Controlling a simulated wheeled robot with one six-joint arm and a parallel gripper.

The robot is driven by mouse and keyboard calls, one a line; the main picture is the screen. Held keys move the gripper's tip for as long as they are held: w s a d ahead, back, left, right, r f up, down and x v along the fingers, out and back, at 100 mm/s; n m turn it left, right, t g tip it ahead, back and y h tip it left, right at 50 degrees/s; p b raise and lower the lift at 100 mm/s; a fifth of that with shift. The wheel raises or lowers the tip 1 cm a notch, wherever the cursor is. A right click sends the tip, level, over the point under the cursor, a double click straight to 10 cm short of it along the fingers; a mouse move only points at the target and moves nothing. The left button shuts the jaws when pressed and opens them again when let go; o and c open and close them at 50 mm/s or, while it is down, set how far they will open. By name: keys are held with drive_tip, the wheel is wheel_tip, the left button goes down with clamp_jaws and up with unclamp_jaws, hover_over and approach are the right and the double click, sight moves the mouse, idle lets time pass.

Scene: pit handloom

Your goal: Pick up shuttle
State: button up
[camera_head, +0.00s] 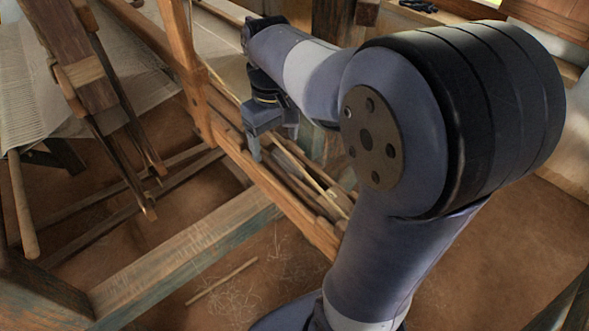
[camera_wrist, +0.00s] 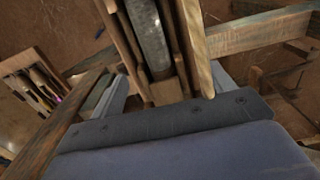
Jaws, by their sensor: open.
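My gripper (camera_head: 272,142) is open and points down over a narrow wooden trough (camera_head: 327,233) on the loom in the head view. In the wrist view my gripper (camera_wrist: 166,85) has its fingers spread on either side of the trough's wooden walls, with nothing seen held. A long grey piece (camera_wrist: 151,38) lies in the trough between the walls; it may be the shuttle, but I cannot tell for sure. Its near end lies by a wooden block, between the fingers in the picture. In the head view my arm hides part of the trough.
Pale cloth (camera_head: 95,75) is stretched on the loom at the left. A thick wooden beam (camera_head: 185,262) crosses the front, with a thin stick (camera_head: 222,281) on the earth floor. A wooden tray (camera_wrist: 22,72) with several slender items shows in the wrist view.

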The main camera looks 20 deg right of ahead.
drive_tip(key=shift+f, duration=0.9)
drive_tip(key=shift+c, duration=0.2)
drive_tip(key=c, duration=1.2)
